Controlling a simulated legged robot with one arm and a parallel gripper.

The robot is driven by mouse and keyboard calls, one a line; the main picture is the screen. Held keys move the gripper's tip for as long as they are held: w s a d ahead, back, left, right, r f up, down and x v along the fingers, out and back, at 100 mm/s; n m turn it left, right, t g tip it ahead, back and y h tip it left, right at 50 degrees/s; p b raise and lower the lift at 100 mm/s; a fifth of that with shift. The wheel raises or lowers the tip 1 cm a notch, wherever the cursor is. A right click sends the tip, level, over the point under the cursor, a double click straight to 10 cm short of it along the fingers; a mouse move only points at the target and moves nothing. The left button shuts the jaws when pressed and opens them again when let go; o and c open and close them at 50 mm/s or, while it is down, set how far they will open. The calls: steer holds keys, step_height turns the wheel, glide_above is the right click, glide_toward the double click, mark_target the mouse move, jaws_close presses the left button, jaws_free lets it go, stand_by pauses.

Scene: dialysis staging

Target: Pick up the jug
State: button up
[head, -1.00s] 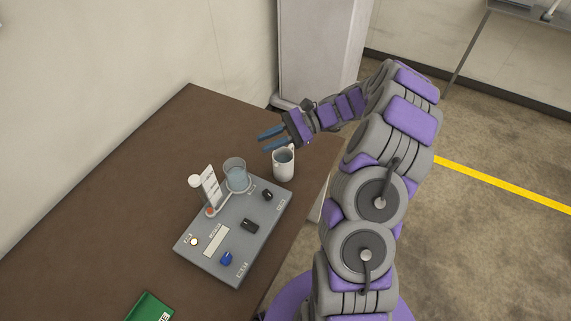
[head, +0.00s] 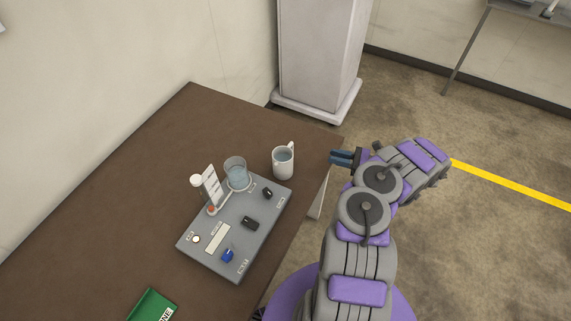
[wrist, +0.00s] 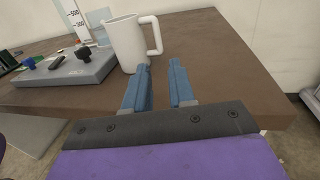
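The jug (head: 283,163) is a white vessel with a side handle, standing upright on the brown table near its right edge. It also shows in the wrist view (wrist: 124,44), with its handle on the right. My gripper (head: 341,158) is to the right of the jug, at the table's edge and apart from it. In the wrist view its two blue fingers (wrist: 160,82) are parted with a gap between them, and nothing is between them. The fingers point toward the jug, whose lower part is just beyond the left fingertip.
A grey panel (head: 210,247) with knobs, a clear beaker (head: 236,173) and a white marked scale stands left of the jug. A green box (head: 152,306) lies at the front of the brown table (head: 130,190). A pale column (head: 318,60) stands behind the table.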

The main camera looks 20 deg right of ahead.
steer(key=b, duration=0.2)
glide_toward(292, 148)
steer(key=w+a, duration=0.1)
steer(key=w+a+f, duration=0.1)
steer(key=w, duration=0.1)
steer(key=shift+w+a, duration=0.15)
steer(key=shift+w, duration=0.05)
steer(key=shift+w+a+f, duration=0.15)
steer(key=shift+w+a, duration=0.05)
steer(key=shift+w, duration=0.2)
steer(key=x, duration=0.1)
steer(key=b+x, duration=0.1)
steer(key=x, duration=0.3)
steer(key=shift+s+a+f+b, duration=0.1)
steer(key=shift+s+a+b, duration=0.15)
steer(key=shift+a+b, duration=0.15)
steer(key=shift+w+a, duration=0.15)
steer(key=shift+w, duration=0.05)
jaws_close()
